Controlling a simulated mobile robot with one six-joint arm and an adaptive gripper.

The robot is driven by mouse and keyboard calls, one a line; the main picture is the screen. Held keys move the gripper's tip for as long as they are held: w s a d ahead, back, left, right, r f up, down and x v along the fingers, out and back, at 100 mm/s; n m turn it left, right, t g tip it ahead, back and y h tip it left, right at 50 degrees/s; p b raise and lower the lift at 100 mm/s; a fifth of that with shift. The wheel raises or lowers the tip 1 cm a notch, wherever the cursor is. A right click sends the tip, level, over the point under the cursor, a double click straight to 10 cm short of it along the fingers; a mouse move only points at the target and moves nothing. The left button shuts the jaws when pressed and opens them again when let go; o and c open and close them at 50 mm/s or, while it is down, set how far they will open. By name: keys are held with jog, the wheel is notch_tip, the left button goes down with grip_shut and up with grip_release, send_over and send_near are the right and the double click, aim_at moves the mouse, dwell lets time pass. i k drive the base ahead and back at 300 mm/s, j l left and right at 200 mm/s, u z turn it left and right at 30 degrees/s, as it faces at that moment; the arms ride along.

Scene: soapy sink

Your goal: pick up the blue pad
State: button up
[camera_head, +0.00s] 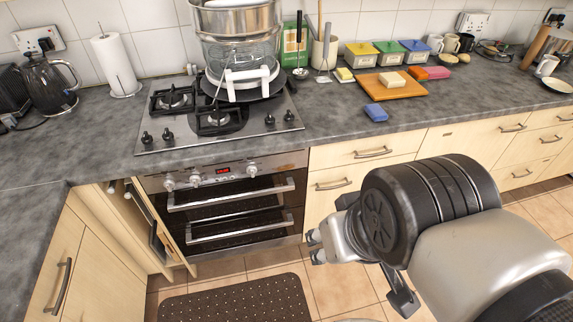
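The blue pad (376,112) is a small blue block lying on the grey countertop near its front edge, just in front of the wooden cutting board. My gripper (315,246) is at the lower middle of the view, in front of the drawers and the oven, below counter height. It is well below the pad and a little to its left, apart from it. Small grey finger parts show at its left end, with nothing visible between them. The finger opening is too small and turned away to tell whether it is open or shut.
An orange cutting board (393,88) with a beige block (392,79) lies behind the pad. Red and orange blocks (431,73) sit beside it. The stove (218,117) with stacked pots is to the left. Bare counter (335,120) lies left of the pad. A cabinet door (147,226) stands ajar.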

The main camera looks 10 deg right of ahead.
aim_at(375, 112)
jog(key=i+l+z, duration=0.35)
jog(key=i, duration=0.5)
jog(key=i+z, duration=0.3)
jog(key=i, duration=0.5)
